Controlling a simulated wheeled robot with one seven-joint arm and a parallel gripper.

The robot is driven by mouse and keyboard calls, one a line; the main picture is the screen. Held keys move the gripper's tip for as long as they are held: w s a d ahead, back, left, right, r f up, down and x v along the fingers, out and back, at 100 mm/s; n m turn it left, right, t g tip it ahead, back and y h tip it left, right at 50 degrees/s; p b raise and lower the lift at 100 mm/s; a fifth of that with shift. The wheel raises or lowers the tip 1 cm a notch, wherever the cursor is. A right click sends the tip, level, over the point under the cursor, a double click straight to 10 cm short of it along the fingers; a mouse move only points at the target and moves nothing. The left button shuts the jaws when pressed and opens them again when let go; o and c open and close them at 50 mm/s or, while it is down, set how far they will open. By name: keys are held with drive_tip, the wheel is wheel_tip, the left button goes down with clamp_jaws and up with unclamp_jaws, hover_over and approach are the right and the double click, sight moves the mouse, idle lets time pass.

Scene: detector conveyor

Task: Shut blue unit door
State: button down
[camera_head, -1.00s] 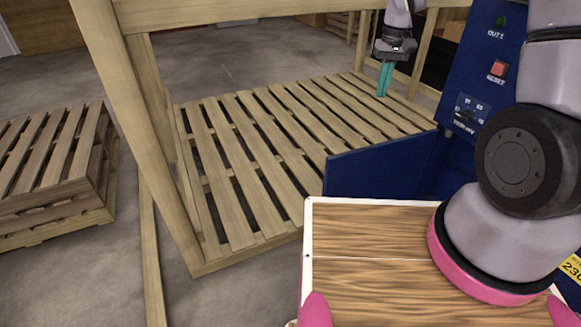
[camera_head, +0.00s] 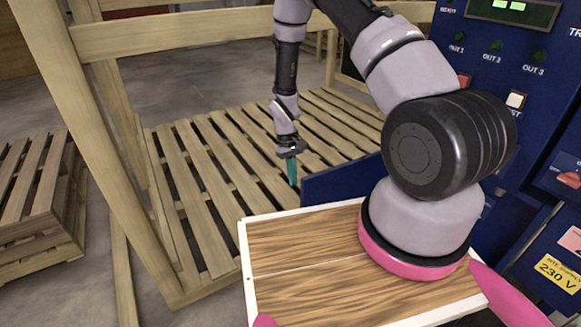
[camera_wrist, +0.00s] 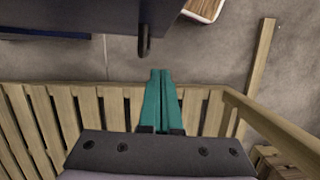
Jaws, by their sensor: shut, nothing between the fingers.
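The blue unit (camera_head: 535,75) stands at the right in the head view, with a lit display and labelled buttons. Its blue door (camera_head: 340,180) sticks out to the left, standing open, partly hidden by my arm. My gripper (camera_head: 291,183) has teal fingers, pressed together and empty, pointing down just left of the door's outer edge. In the wrist view the gripper (camera_wrist: 161,73) is shut below a dark panel (camera_wrist: 90,14), seemingly the door. A dark handle (camera_wrist: 144,40) sticks out from it close to the fingertips, with a small gap showing.
A wooden pallet floor (camera_head: 215,160) with a timber frame (camera_head: 190,32) lies under and behind my gripper. Stacked pallets (camera_head: 38,205) stand at the left. Bare concrete shows between them. My wood-topped base is in front.

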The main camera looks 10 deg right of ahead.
drive_tip(key=shift+s+d+f, duration=0.2)
drive_tip(key=shift+s+f, duration=0.3)
drive_tip(key=shift+s, duration=0.3)
drive_tip(key=shift+s+d+f, duration=0.25)
drive_tip(key=shift+s+f, duration=0.25)
drive_tip(key=shift+s, duration=0.25)
drive_tip(key=shift+s+d+f, duration=0.2)
drive_tip(key=shift+s+f, duration=0.3)
drive_tip(key=shift+s, duration=0.3)
